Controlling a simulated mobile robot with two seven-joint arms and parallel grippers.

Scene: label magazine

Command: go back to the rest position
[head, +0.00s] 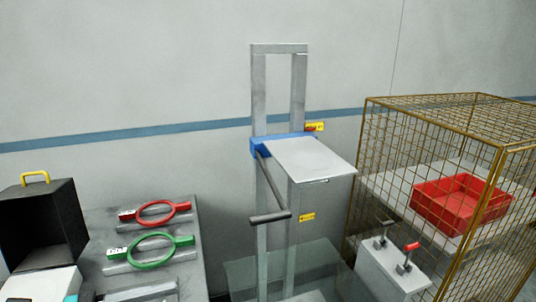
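Neither of my grippers shows in the head view, and no part of my arms can be made out. A grey upright frame (258,90) stands in the middle against the wall. It carries a blue bracket (262,147), a light grey flat plate (312,158) and a lever with a dark grey handle (270,218) angled down to the front.
A grey bench (190,258) at left bears a red ring (157,222) and a green ring (150,264). A black box (45,225) with a yellow handle stands beside it. At right, a wire cage (440,110) holds a red tray (455,215); a grey box (385,272) with levers stands before it.

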